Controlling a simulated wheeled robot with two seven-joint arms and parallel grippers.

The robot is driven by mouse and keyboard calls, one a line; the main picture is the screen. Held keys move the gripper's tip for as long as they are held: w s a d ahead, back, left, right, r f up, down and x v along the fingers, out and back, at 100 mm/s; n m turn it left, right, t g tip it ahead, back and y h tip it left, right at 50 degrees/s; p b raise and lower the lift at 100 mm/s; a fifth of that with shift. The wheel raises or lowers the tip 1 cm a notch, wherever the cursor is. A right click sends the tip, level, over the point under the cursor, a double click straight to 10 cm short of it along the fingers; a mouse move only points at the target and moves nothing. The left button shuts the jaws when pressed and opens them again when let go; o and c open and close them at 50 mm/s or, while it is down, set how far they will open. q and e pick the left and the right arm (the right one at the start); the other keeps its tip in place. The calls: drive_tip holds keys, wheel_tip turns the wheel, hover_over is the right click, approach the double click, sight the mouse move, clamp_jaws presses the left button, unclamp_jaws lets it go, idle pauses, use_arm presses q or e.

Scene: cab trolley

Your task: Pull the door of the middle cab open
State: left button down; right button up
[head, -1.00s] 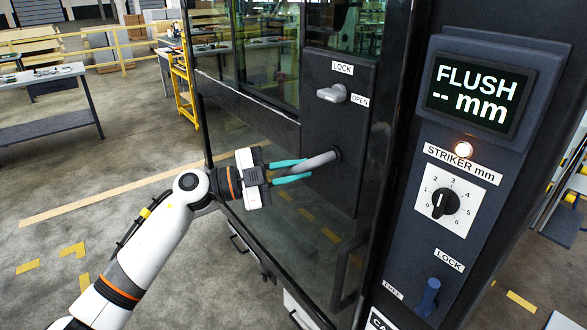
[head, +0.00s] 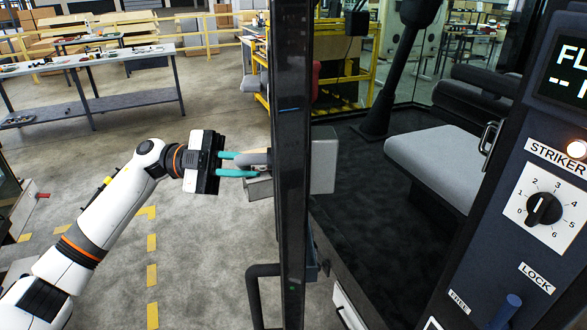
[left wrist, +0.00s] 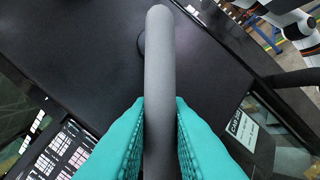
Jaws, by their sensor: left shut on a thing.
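The cab door (head: 292,150) stands swung open and shows nearly edge-on in the head view. My left gripper (head: 238,164) is on the door's outer side, its teal fingers shut on the grey door handle (head: 258,158). In the left wrist view the handle (left wrist: 160,70) runs between the two teal fingers (left wrist: 160,130), with the dark door panel (left wrist: 90,50) behind it. The cab inside shows a grey seat (head: 440,155) and dark floor (head: 350,180). My right gripper is not in view.
A control panel with a striker dial (head: 543,208) and a blue lever (head: 508,310) stands at the right. A black rail (head: 258,295) shows below the handle. A workbench (head: 100,70) stands at the back left, with open floor before it.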

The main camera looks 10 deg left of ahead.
use_arm(q)
drive_tip(key=s+a+b, duration=0.1)
drive_tip(key=a, duration=0.9)
drive_tip(key=shift+s+a, duration=0.2)
drive_tip(key=shift+s, duration=0.15)
drive_tip(key=c, duration=1.4)
unclamp_jaws()
drive_tip(key=shift+w+d, duration=0.1)
drive_tip(key=shift+d, duration=0.15)
drive_tip(key=shift+o, duration=0.2)
drive_tip(key=shift+a, duration=0.25)
